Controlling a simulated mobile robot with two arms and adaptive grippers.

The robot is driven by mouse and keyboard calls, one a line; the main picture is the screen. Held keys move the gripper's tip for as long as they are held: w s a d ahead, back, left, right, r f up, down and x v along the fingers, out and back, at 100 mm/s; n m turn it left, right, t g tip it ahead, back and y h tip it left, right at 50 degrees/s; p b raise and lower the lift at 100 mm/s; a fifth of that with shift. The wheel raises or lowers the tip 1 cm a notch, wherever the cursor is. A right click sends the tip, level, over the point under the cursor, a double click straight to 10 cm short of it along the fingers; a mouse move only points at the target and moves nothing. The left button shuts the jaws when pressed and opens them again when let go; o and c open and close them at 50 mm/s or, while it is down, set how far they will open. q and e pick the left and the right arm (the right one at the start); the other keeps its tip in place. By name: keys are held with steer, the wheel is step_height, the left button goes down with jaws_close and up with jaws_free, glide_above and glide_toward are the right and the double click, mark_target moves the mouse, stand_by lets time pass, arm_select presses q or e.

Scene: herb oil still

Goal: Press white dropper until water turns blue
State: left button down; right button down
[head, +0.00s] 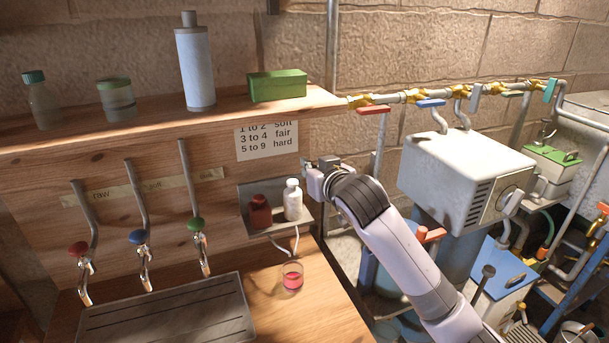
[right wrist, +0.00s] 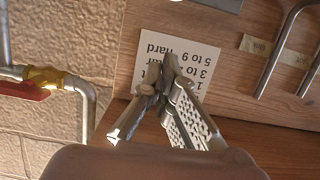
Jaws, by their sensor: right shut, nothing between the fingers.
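The white dropper (head: 293,200) stands upright on a small metal wall shelf (head: 248,190), right of a dark red dropper (head: 260,212). Below them, a small glass (head: 292,275) on the wooden counter holds pinkish-red water. My right gripper (head: 311,180) is just right of the white dropper, at about the height of its cap; I cannot tell if they touch. In the right wrist view my right gripper (right wrist: 168,75) has its fingertips together and empty, in front of the hardness card (right wrist: 190,55). The white dropper is not seen there. My left gripper is not in view.
Three taps with red, blue and green knobs (head: 196,224) stand left over a drip tray (head: 160,320). Bottles and a green box (head: 277,85) sit on the upper shelf (head: 150,128). Pipes with valves and a white machine (head: 465,170) are on the right.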

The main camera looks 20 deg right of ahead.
steer(key=shift+w, duration=0.1)
steer(key=p, duration=0.3)
glide_above(292, 182)
steer(key=s, duration=0.1)
step_height(292, 182, down, 2)
steer(key=f, duration=0.1)
steer(key=f+p, duration=0.1)
steer(key=f, duration=0.1)
steer(key=shift+d+f, duration=0.15)
steer(key=shift+d, duration=0.2)
steer(key=shift+f, duration=0.6)
